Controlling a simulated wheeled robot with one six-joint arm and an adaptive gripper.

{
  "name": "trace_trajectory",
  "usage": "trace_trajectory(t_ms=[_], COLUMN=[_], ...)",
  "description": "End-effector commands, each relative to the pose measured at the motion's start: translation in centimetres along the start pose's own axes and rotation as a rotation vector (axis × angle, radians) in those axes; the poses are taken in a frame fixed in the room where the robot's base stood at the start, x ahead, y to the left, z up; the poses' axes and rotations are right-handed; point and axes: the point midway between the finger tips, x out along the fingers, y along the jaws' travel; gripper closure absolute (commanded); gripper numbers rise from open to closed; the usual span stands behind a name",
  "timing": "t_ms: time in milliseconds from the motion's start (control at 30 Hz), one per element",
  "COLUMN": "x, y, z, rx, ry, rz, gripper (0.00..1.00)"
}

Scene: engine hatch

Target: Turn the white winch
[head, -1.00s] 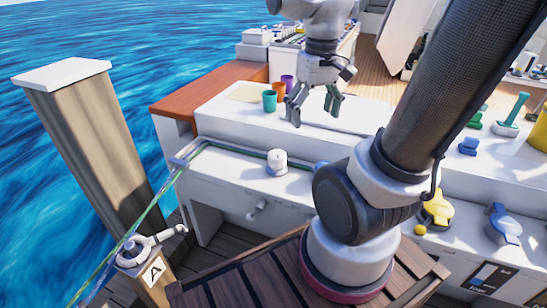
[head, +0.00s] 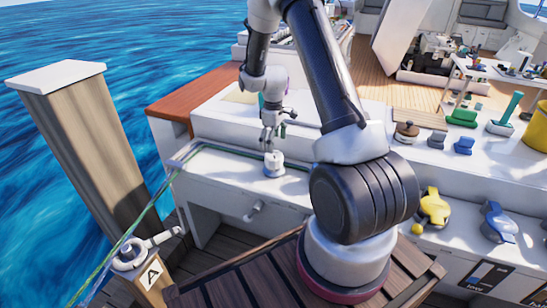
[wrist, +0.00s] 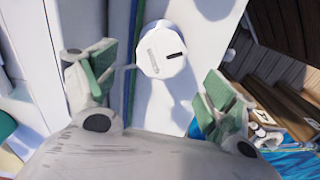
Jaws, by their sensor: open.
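The white winch (head: 274,164) is a short white drum on the white ledge of the boat, left of centre in the head view. In the wrist view the winch (wrist: 161,50) shows from above as a faceted white disc with a dark slot and a paler raised mark on its top. My gripper (head: 273,140) points down just above the winch. In the wrist view my gripper (wrist: 160,88) is open, its green-padded fingers apart on either side below the winch. The fingers do not appear to touch it.
A green rope (head: 217,148) runs along the ledge behind the winch. A wooden post (head: 90,150) stands at left, with a white shackle-like fitting (head: 142,248) below it. A yellow fitting (head: 432,207) and a blue fitting (head: 497,222) are at right. A wooden hatch (head: 240,285) lies in front.

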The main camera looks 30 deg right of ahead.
Motion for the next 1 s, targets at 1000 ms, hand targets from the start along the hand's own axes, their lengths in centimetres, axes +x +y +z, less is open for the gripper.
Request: trace_trajectory(t_ms=[1000], x=[7.3], y=[-0.1], z=[0.1], rx=[-0.002], ry=[-0.002], rz=[-0.002], gripper=[0.50])
